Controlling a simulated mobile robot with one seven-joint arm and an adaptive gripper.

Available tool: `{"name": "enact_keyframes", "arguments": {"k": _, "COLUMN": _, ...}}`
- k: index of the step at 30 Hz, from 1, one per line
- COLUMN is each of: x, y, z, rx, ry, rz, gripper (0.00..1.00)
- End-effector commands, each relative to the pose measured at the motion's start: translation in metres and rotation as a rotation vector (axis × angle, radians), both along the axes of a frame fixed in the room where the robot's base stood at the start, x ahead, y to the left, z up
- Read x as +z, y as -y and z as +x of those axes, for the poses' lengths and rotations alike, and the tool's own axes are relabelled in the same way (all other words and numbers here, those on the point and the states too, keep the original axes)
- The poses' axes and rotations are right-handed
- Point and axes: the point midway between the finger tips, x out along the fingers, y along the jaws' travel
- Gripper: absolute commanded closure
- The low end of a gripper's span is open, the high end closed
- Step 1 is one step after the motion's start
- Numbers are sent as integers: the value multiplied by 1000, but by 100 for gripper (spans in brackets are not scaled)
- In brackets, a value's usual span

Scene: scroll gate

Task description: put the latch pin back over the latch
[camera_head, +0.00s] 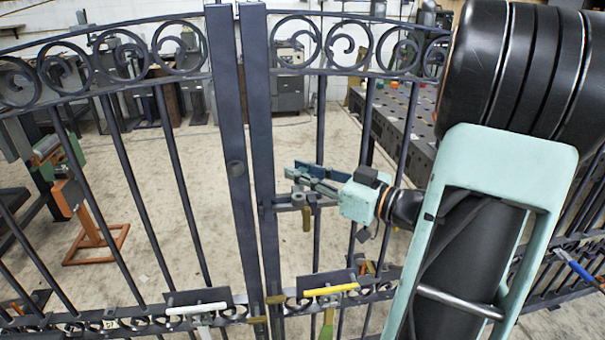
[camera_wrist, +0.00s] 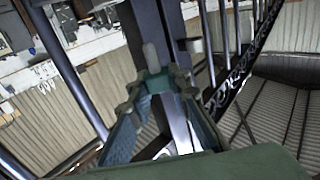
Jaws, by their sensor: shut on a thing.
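The gate's two dark leaves meet at two upright posts in the head view. The latch (camera_head: 290,206) is a short dark bar on the right-hand post, and a brass-coloured piece (camera_head: 306,218) hangs below it. My gripper (camera_head: 296,170) reaches in from the right, just above the latch and close to that post. In the wrist view my gripper (camera_wrist: 156,84) has its fingers closed together at the tips, around what looks like the latch pin. A pale grey rounded pin end (camera_wrist: 150,56) shows just beyond the tips. Whether the pin touches the latch is hidden.
Low on the gate are a white-handled tool (camera_head: 198,308) and a yellow-handled one (camera_head: 332,290). A blue-handled tool (camera_head: 574,266) is at far right. An orange stand (camera_head: 92,240) is behind the left leaf. A perforated table (camera_head: 405,125) stands behind the right leaf. Upright bars flank my gripper.

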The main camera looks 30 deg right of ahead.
Motion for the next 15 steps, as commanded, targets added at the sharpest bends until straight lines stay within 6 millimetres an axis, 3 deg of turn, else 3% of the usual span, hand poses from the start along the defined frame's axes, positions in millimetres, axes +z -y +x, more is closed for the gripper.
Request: {"name": "enact_keyframes", "arguments": {"k": 15, "x": -4, "y": 4, "z": 15, "rx": 1, "ry": 2, "rz": 0, "gripper": 100}}
